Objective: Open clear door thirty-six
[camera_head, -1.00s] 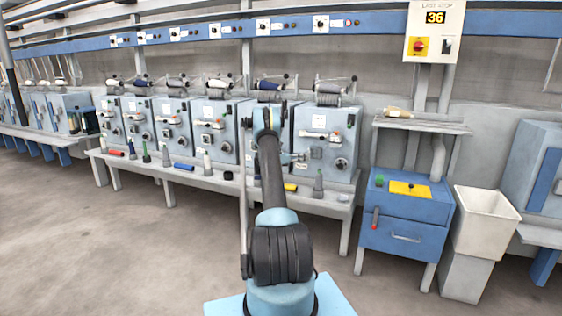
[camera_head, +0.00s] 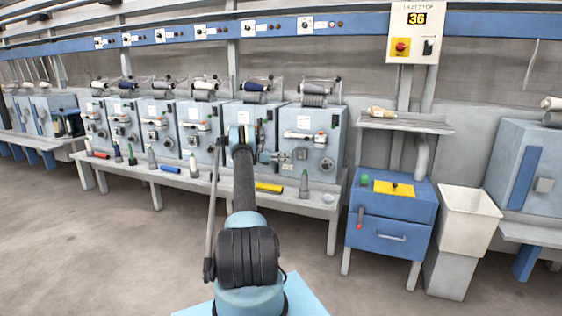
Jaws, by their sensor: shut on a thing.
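The display box (camera_head: 414,32) at upper right shows a lit 36. The rightmost blue-grey machine (camera_head: 313,146) of the bench row stands behind the end of my arm. I cannot make out a clear door on it, as clear panels barely show at this size. My gripper (camera_head: 279,157) is at the left edge of this machine's front, small and partly hidden by my arm's blue wrist. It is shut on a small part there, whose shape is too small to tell.
The bench (camera_head: 285,197) carries bobbins and a yellow block (camera_head: 268,187). A blue cabinet (camera_head: 391,215) and a cream bin (camera_head: 466,220) stand to the right. Another blue machine (camera_head: 526,170) is at the far right. The floor at left is clear.

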